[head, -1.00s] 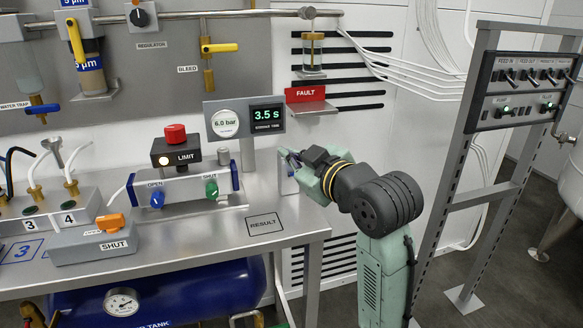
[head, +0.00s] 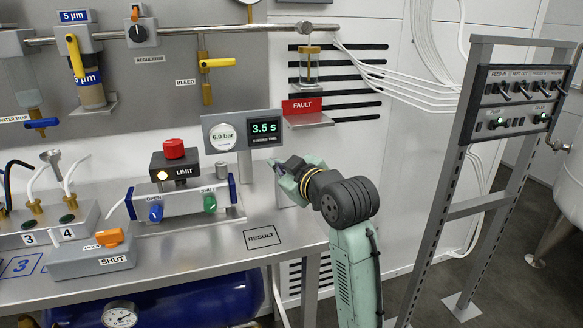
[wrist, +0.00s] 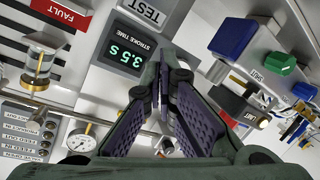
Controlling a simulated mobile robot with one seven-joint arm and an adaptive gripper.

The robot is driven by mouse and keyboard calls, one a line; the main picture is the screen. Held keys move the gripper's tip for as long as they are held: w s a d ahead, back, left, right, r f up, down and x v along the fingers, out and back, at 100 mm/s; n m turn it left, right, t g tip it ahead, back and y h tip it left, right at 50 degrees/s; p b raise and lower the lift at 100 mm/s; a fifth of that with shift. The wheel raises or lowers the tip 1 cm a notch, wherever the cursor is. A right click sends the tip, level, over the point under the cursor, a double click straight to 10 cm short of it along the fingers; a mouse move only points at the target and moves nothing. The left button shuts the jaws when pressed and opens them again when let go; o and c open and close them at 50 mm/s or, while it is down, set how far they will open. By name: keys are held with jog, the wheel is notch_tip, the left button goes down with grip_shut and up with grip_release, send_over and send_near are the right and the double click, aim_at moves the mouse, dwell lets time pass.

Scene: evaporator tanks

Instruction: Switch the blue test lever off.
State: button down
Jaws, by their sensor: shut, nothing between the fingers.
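My gripper (head: 276,160) is at the right end of the bench, just below and right of the stroke time display (head: 264,127). Its fingers are shut with nothing between them; in the wrist view the fingertips (wrist: 162,68) meet near the middle. I cannot make out the blue test lever; my gripper and arm cover the spot near that panel in the head view.
A red FAULT flag (head: 301,106) is above. The RESULT square (head: 264,237) is clear. A switch rack (head: 520,90) stands right.

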jog(key=shift+w+d+f+p, duration=0.15)
jog(key=shift+d+f, duration=0.15)
jog(key=shift+f, duration=0.25)
jog(key=shift+w+d+f+p, duration=0.15)
jog(key=shift+d+f, duration=0.15)
jog(key=shift+f, duration=0.25)
jog(key=shift+d+f+p, duration=0.15)
jog(key=shift+d+f, duration=0.15)
jog(key=shift+f, duration=0.25)
jog(key=shift+f+b, duration=0.1)
jog(key=shift+b, duration=0.2)
jog(key=shift+s+f+t+b, duration=0.15)
jog(key=shift+t+b, duration=0.25)
jog(key=shift+b, duration=0.35)
